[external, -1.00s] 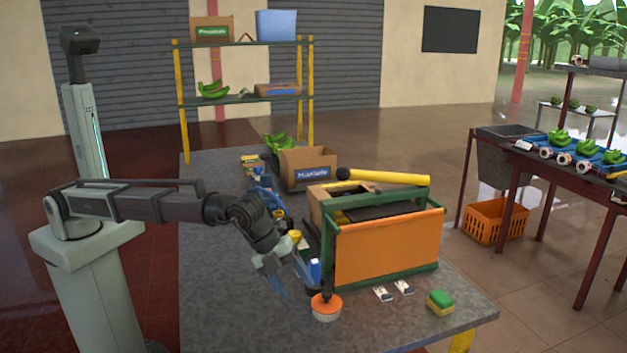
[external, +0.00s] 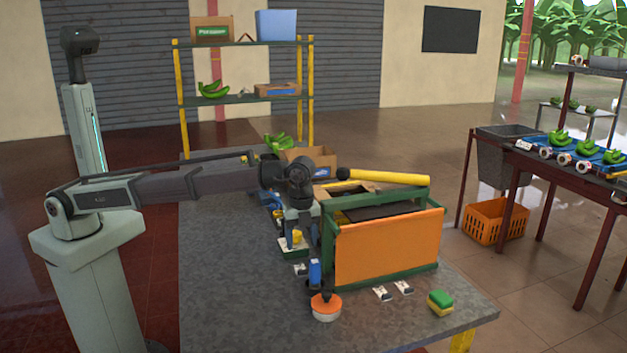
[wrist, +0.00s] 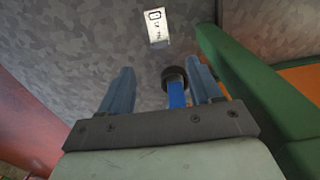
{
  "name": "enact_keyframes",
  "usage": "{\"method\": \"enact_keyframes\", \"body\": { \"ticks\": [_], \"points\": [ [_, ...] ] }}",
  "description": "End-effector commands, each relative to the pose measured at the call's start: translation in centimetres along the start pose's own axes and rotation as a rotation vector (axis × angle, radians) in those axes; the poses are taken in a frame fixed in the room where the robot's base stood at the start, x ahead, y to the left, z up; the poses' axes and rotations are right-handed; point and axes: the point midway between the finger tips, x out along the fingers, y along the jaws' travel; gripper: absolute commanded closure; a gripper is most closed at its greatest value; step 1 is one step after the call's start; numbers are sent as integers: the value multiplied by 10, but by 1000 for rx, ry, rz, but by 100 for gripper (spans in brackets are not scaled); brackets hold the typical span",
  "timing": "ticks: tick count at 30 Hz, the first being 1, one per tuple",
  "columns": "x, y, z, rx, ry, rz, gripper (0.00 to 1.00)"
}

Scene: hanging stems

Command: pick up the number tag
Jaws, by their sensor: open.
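Small white tags with dark print lie on the grey table: two (external: 382,293) (external: 403,287) are in front of the orange panel, and one (external: 300,269) is left of the green frame. In the wrist view, one white tag with printed characters (wrist: 157,28) lies flat on the table, beyond my fingertips. I cannot tell for certain which external-view tag it is. My gripper (wrist: 161,68) is open, pointing down toward the table, with no tag between its fingers. In the external view my gripper (external: 298,220) is left of the green frame, its fingertips hard to make out.
A green frame with an orange panel (external: 390,248) stands close to my gripper's right. A blue item with a black end (wrist: 175,90) shows near my right finger. An orange-and-white round item (external: 326,308) and a green-yellow sponge (external: 440,302) are near the front edge. The left tabletop is clear.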

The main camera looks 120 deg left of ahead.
Motion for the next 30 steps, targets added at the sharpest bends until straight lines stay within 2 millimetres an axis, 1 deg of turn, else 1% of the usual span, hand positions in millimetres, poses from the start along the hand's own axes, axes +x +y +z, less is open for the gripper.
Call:
{"method": "enact_keyframes", "body": {
  "ticks": [1, 6, 14, 17, 24, 27, 30],
  "points": [
    [11, 1, 0, 0, -1, 1, 36],
    [36, 1, 0, 0, -1, 0, 36],
    [49, 0, 0, 1, 0, 0, 36],
    [59, 1, 0, 1, 0, -1, 36],
    [90, 0, -1, 0, 0, -1, 36],
    [94, 0, -1, 0, 0, -1, 36],
    [95, 0, -1, 0, 0, -2, 36]
  ]
}}
